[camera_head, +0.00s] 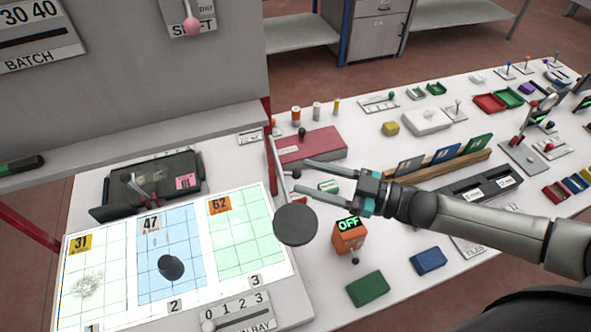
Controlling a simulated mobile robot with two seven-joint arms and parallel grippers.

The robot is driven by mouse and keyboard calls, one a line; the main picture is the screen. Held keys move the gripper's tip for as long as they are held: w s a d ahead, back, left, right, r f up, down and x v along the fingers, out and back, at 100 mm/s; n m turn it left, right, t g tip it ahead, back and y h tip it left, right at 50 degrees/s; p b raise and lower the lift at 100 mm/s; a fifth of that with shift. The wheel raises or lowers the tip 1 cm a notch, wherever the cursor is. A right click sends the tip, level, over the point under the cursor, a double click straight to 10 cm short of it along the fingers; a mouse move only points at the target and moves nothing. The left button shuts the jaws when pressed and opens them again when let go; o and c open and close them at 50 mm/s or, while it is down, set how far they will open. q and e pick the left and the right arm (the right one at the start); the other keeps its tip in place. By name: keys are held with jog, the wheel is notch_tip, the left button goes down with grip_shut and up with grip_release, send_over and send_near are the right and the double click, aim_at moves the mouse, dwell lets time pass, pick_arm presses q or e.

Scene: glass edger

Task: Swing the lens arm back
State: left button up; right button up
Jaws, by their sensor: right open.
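A dark round disc (296,224), which looks like the lens head, hangs at the right edge of the lit panel, near column 3. A thin pale bar (275,165) runs from the back down toward the disc and looks like the lens arm; whether they join is hard to see. A small dark knob (296,174) sits beside the bar. My right gripper (301,177) reaches in from the right, open, its two fingertips on either side of the knob. Contact cannot be told. My left gripper is not in view.
A red box (310,145) stands behind my gripper. An orange OFF block (349,236) stands under my right arm. Green (368,289) and blue (429,260) blocks lie in front.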

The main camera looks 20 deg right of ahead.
aim_at(295, 170)
jog(key=shift+x, duration=1.8)
jog(key=shift+c, duration=0.3)
grip_shut()
jog(key=shift+r, duration=0.15)
